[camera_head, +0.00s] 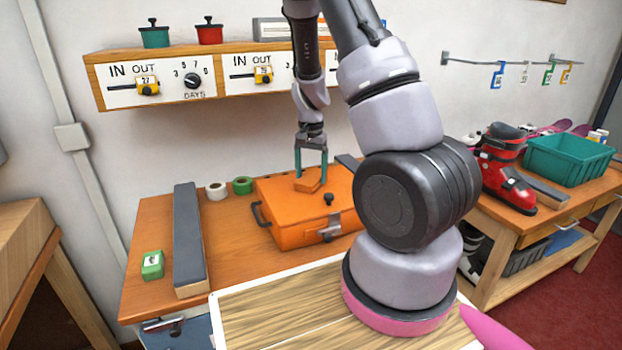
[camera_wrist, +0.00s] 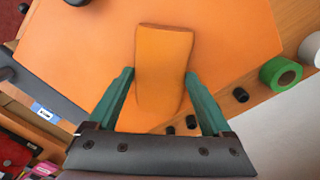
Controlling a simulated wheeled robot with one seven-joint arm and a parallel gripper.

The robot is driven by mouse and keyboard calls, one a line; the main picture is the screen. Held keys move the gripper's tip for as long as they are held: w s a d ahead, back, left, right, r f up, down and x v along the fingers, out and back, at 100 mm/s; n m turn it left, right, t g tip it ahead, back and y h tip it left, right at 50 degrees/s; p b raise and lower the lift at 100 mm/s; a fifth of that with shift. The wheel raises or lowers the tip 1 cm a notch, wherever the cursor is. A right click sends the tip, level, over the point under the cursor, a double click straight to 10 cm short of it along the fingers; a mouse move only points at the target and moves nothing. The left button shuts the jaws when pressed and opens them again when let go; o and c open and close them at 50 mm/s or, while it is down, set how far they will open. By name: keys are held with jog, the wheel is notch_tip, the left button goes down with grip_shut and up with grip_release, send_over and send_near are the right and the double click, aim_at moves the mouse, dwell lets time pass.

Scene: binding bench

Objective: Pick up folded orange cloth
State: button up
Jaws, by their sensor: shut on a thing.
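The folded orange cloth (camera_wrist: 163,68) is a small thick pad between the two green fingers of my gripper (camera_wrist: 165,100) in the wrist view. In the head view the cloth (camera_head: 309,184) is at the top of an orange case (camera_head: 290,222), and my gripper (camera_head: 311,165) points straight down on it. The fingers are shut on the cloth's sides. The cloth is very close to the case lid; I cannot tell whether it still touches it.
The case has a black handle, a metal latch and a black knob (camera_head: 328,198). A long grey-topped block (camera_head: 188,238), a green box (camera_head: 152,265), white tape (camera_head: 216,190) and green tape (camera_head: 242,185) are on the bench. A shelf (camera_head: 215,72) hangs behind my arm.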

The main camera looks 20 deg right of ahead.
aim_at(311, 176)
notch_tip(311, 176, up, 10)
jog(key=o, duration=0.9)
jog(key=c, duration=0.6)
